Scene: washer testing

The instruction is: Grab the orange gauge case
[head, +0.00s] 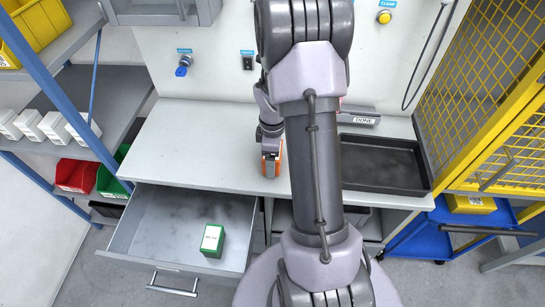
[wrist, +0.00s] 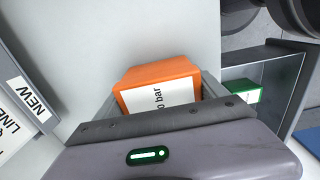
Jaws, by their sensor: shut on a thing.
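The orange gauge case (head: 271,160) stands at the front edge of the white bench in the head view. In the wrist view the orange gauge case (wrist: 158,76) shows its orange top and a white label ending in "bar". My gripper (head: 270,146) is above the bench and shut on the case; its fingers (wrist: 160,101) lie at the case's sides, partly hidden behind the gripper body. Whether the case touches the bench or is slightly lifted, I cannot tell.
An open drawer (head: 150,230) below the bench holds a green box (head: 213,240). A black tray (head: 375,176) and a "DONE" sign (head: 366,121) are on the right of the bench. A blue cart (head: 440,240) stands at right. The left bench top is clear.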

